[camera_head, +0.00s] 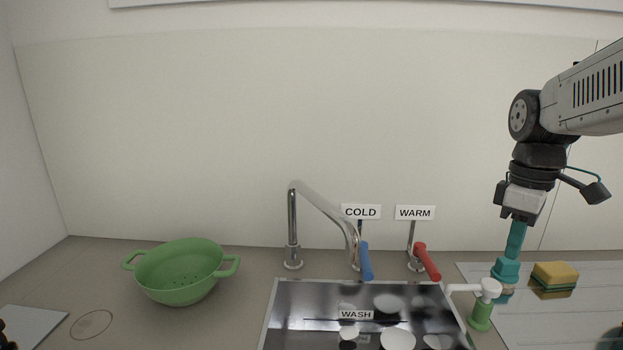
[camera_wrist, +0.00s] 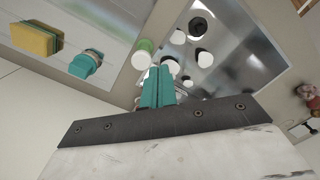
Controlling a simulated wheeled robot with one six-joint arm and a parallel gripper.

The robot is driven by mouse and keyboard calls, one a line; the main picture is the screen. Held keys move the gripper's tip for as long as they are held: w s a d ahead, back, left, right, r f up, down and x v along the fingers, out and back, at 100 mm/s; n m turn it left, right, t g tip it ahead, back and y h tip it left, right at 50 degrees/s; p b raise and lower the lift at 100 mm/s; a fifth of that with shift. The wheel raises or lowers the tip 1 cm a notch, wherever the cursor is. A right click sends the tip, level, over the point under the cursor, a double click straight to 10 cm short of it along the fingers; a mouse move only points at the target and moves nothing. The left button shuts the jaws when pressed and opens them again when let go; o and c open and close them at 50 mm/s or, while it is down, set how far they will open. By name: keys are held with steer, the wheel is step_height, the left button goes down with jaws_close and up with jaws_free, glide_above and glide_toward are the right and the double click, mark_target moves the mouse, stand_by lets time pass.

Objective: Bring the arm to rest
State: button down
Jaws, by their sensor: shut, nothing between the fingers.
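My gripper (camera_head: 513,252) points down at the right of the counter in the head view. Its teal fingers are shut together with nothing between them, and they show in the wrist view too (camera_wrist: 157,84). My arm comes in from the upper right. In the head view the fingertips overlap a teal object (camera_head: 505,270) standing on the pale board. The wrist view shows this teal object (camera_wrist: 86,63) apart from the fingers, off to their left.
A yellow and green sponge (camera_head: 555,277) lies on the board. A green post with a white top (camera_head: 480,316) stands beside the sink (camera_head: 285,310), which holds several white round things. Blue (camera_head: 366,262) and red (camera_head: 427,262) tap handles are behind. A green colander (camera_head: 180,275) sits left.

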steer(key=s+a+f+m+t, duration=0.1)
steer(key=s+a+m, duration=0.3)
steer(key=s, duration=0.5)
steer(key=s+a+f+m, duration=0.2)
steer(key=s+a+m, duration=0.2)
steer(key=s, duration=0.5)
steer(key=shift+f+t, duration=0.25)
steer(key=shift+t, duration=0.15)
